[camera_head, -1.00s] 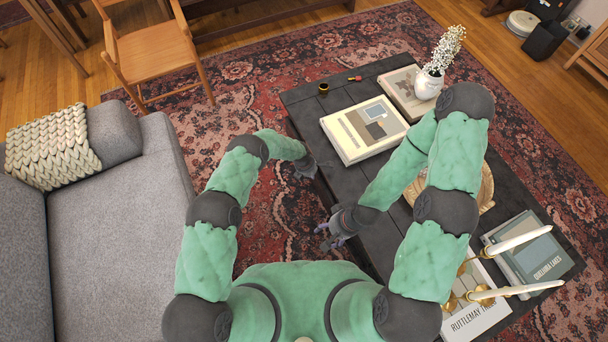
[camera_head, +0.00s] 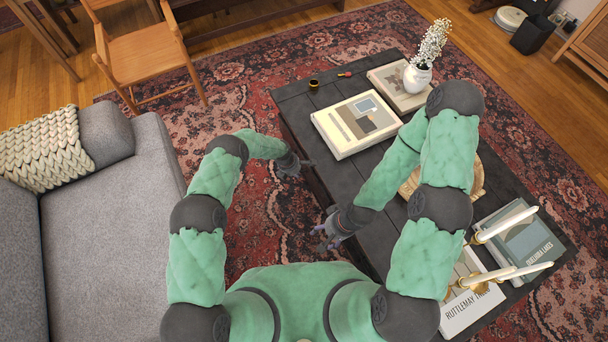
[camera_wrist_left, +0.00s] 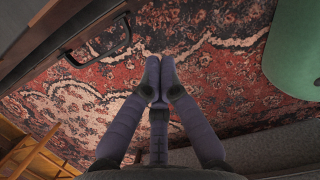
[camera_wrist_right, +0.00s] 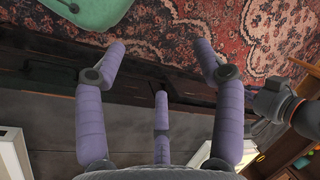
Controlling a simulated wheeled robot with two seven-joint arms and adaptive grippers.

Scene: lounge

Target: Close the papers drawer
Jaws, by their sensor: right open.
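The dark coffee table (camera_head: 312,98) stands right of centre in the head view, with its drawer side facing my grippers. In the left wrist view a dark wooden drawer front (camera_wrist_left: 50,35) with a dark bar handle (camera_wrist_left: 98,42) shows at upper left. I cannot tell whether it is the papers drawer or how far out it stands; no papers are visible. My left gripper (camera_head: 298,168) is beside the table's long side; its fingers (camera_wrist_left: 159,68) are together and empty, apart from the handle. My right gripper (camera_head: 325,236) is lower along that side, open and empty, with spread fingers (camera_wrist_right: 160,55).
A grey sofa (camera_head: 100,240) is at left. Patterned rug (camera_head: 245,100) lies clear between sofa and table.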

